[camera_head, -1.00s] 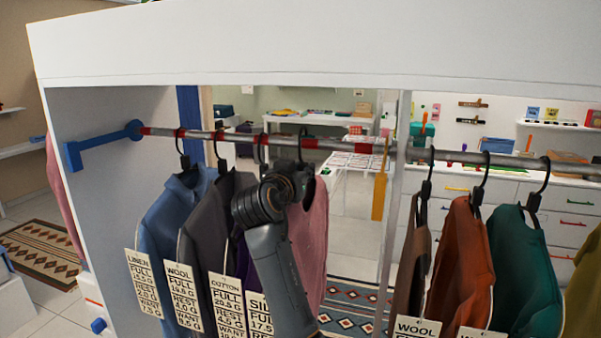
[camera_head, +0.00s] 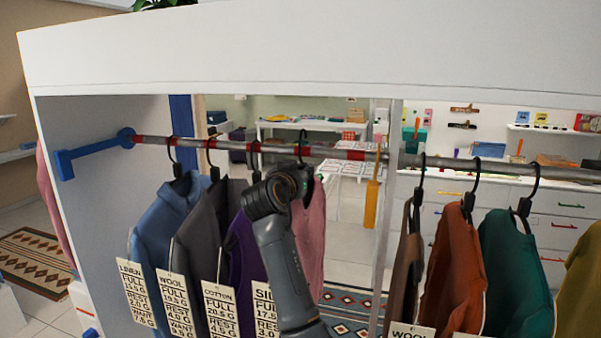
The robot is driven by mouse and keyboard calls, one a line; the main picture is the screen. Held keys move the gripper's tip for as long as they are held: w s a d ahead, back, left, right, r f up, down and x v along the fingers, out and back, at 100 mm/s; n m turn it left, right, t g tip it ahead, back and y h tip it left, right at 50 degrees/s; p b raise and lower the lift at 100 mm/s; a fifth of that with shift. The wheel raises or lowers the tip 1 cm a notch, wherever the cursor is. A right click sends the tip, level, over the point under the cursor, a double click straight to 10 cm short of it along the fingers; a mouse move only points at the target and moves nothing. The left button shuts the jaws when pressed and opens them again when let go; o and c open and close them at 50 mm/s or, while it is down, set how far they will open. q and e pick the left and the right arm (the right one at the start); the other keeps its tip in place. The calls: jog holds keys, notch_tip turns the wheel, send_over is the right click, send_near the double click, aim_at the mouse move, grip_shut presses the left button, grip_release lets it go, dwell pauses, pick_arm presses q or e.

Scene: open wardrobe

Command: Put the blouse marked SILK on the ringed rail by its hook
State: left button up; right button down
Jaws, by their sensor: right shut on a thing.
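The pink blouse (camera_head: 313,235) hangs upright at the right of the garments on the left rail section. Its tag, reading SILK (camera_head: 265,300), shows partly behind my right arm. My right gripper (camera_head: 292,178) is shut on the blouse's hanger just under the rail; its fingers are mostly hidden by the wrist. The black hook (camera_head: 302,139) stands at the ringed rail (camera_head: 340,153), which has red bands. My left gripper is out of view.
Blue (camera_head: 165,225), grey (camera_head: 200,235) and purple (camera_head: 240,250) garments hang close together left of the blouse. A post (camera_head: 384,220) separates brown, orange (camera_head: 455,270) and teal garments on the right section. The rail between blouse and post is free.

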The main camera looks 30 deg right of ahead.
jog(key=shift+w+d, duration=0.1)
jog(key=shift+d, duration=0.05)
dwell(0.4)
jog(key=shift+f, duration=0.1)
jog(key=shift+f+b, duration=1.05)
jog(key=shift+f, duration=0.35)
jog(key=shift+f+b, duration=0.3)
jog(key=shift+f, duration=0.15)
jog(key=c, duration=1.2)
grip_release()
jog(key=v, duration=1.2)
